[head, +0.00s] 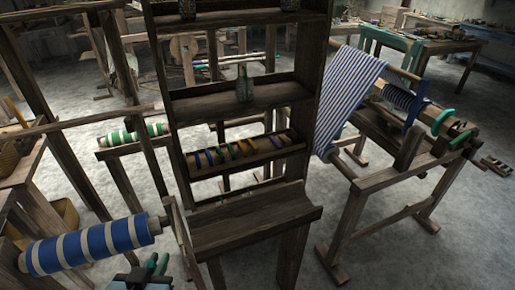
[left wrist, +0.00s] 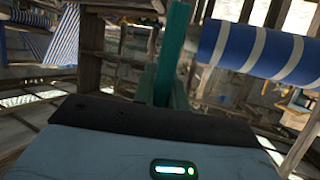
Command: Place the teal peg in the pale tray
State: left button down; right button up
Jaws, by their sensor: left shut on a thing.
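I cannot separate peg from fingers clearly there. I cannot pick out a pale tray with certainty in either view. My right gripper is not in view.
The blue-and-white roller (head: 92,245) lies close to my left gripper; it also shows in the left wrist view (left wrist: 262,48). A dark wooden shelf rack (head: 255,232) stands just right. A loom with striped cloth (head: 345,100) is further right. Open floor lies between.

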aim_at(249, 154)
jog(key=i+l, duration=0.45)
jog(key=l, duration=0.25)
jog(key=i+l+z, duration=0.1)
jog(key=i+l, duration=0.45)
jog(key=i, duration=0.15)
